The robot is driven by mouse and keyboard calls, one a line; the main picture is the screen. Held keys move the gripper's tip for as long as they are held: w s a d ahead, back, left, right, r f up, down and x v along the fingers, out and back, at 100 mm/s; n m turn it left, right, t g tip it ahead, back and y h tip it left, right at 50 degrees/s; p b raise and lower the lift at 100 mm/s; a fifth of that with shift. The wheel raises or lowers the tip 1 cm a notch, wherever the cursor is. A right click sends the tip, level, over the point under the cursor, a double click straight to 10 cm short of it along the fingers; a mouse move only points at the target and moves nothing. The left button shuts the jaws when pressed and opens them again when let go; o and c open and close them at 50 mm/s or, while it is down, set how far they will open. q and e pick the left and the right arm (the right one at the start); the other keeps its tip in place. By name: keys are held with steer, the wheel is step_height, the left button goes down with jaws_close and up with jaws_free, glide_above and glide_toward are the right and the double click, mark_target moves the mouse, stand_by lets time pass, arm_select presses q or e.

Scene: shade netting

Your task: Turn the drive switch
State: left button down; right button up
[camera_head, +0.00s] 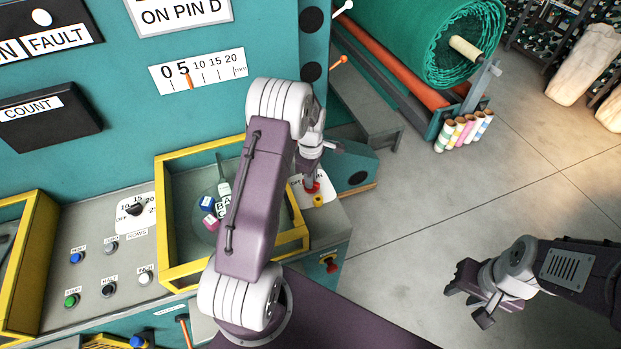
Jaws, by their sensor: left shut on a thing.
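My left gripper (313,178) reaches down past the yellow-framed box to a small red knob (312,188) on a white labelled plate (326,187) at the console's right end. It is shut on the red knob; the gripper hides part of the knob and of the plate's lettering, so I cannot read which switch it is. A yellow piece (319,200) shows just below the knob. My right gripper (468,298) is open and empty, over the floor at the lower right. A black rotary dial (135,209) marked OFF is on the left of the console.
The yellow-framed box (168,215) holds several small coloured blocks beneath my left arm. Push buttons (72,300) are at the left. Another red knob (330,265) is on the console's front.

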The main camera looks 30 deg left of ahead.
arm_select(q)
steer(key=shift+r, duration=0.1)
stand_by(0.4)
steer(key=c, duration=1.5)
jaws_free()
steer(key=shift+o, duration=0.5)
steer(key=shift+d, duration=0.1)
step_height(320, 180, up, 9)
steer(key=b, duration=0.2)
